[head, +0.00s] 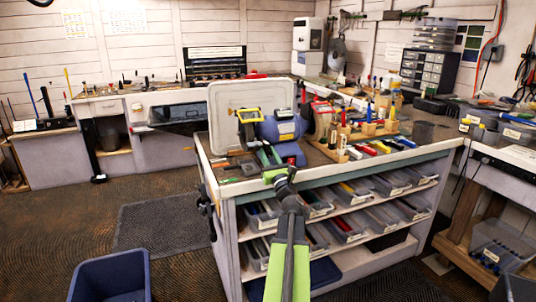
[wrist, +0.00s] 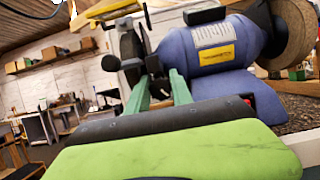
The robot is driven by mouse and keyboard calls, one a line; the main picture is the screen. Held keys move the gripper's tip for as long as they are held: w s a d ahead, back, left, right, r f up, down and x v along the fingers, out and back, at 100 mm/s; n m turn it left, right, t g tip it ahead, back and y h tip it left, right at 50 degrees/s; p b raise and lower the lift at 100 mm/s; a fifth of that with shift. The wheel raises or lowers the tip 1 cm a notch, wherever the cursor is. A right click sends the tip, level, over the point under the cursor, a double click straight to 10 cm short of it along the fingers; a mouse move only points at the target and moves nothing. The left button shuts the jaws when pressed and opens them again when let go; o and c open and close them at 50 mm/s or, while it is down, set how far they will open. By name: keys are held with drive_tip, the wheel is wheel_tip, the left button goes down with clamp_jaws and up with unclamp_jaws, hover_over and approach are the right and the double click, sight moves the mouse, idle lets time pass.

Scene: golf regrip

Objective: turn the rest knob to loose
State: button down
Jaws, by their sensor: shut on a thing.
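The blue bench grinder (head: 283,128) stands on the near workbench, and its blue body with a yellow label fills the upper right of the wrist view (wrist: 215,48). My gripper (head: 269,154) reaches to the front left of the grinder, by its left wheel end. In the wrist view its two green fingers (wrist: 158,76) point at a small dark part, which I take to be the rest knob (wrist: 153,64). The fingers are shut on it. The knob is small and partly hidden by the fingers, so I cannot read its setting.
A grey tray or panel (head: 222,99) stands behind the grinder. Wooden blocks with coloured grips (head: 352,139) are to the right on the bench. Shelves of clear bins (head: 345,228) lie below. A blue bin (head: 112,277) is on the floor at left. The floor left of the bench is mostly open.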

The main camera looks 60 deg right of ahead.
drive_tip(key=shift+d+n+t+y, duration=0.1)
drive_tip(key=shift+n+t+y, duration=0.3)
drive_tip(key=shift+n, duration=0.8)
drive_tip(key=c, duration=1.2)
unclamp_jaws()
drive_tip(key=shift+o, duration=0.2)
